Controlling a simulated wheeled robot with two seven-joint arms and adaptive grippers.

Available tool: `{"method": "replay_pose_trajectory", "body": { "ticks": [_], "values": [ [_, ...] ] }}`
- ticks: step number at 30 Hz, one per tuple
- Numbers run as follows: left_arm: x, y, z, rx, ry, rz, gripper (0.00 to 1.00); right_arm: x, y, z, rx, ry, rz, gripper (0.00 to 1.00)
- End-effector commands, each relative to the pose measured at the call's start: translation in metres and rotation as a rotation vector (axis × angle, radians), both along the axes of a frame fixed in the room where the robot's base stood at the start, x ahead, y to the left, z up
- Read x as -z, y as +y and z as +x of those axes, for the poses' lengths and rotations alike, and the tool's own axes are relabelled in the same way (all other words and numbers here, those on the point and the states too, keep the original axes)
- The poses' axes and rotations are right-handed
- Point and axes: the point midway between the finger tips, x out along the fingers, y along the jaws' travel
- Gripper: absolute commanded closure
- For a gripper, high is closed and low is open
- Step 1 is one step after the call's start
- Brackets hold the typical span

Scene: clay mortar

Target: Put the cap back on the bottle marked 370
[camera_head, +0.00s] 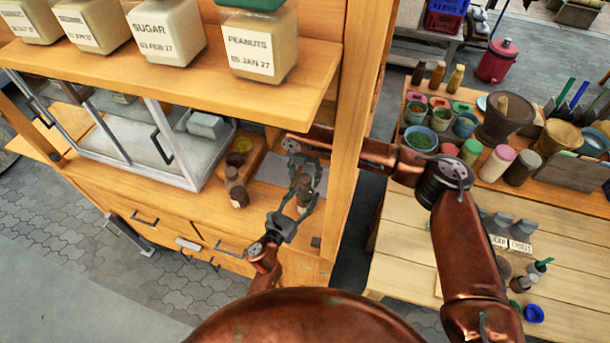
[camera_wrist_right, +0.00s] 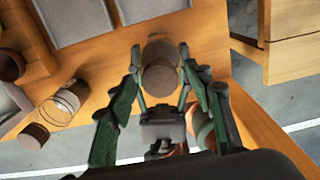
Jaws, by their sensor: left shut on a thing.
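A small bottle with a brown round top (camera_head: 304,181) stands upright on the wooden counter, inside the cabinet opening. In the right wrist view its brown top (camera_wrist_right: 160,79) faces me. I cannot tell whether this is the cap, and no 370 marking is legible. My left gripper (camera_head: 298,206) is shut around this bottle from the near side. My right gripper (camera_head: 303,168) hangs above it. Its fingers (camera_wrist_right: 164,82) look spread on either side of the top. A second glass bottle (camera_wrist_right: 66,100) and a brown round piece (camera_wrist_right: 34,135) are to the left; they also show in the head view (camera_head: 236,180).
A shelf (camera_head: 230,80) with labelled jars overhangs, and a wooden post (camera_head: 350,130) stands close to my right arm. A side table (camera_head: 400,260) holds bowls and jars.

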Motion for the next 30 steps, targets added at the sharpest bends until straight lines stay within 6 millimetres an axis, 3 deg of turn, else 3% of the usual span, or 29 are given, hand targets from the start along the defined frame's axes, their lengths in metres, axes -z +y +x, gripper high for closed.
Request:
{"method": "replay_pose_trajectory", "body": {
  "ticks": [19, 23, 26, 30],
  "values": [
    [-0.0001, 0.0, 0.0, 0.0, 0.0, 0.0, 1.0, -0.0005, 0.0001, 0.0, 0.0, 0.0, 0.0, 0.97],
    [-0.0001, 0.0, 0.0, 0.0, 0.0, 0.0, 1.0, -0.0003, 0.0002, 0.0, 0.02, 0.0, 0.0, 0.98],
    [-0.0001, 0.0, 0.0, 0.0, 0.0, 0.0, 1.0, 0.0003, 0.0003, -0.0005, 0.119, 0.002, 0.001, 0.98],
    [-0.0001, 0.0, 0.0, 0.0, 0.0, 0.0, 1.0, 0.0008, 0.0004, -0.0006, 0.383, 0.003, 0.001, 0.98]
  ]
}}
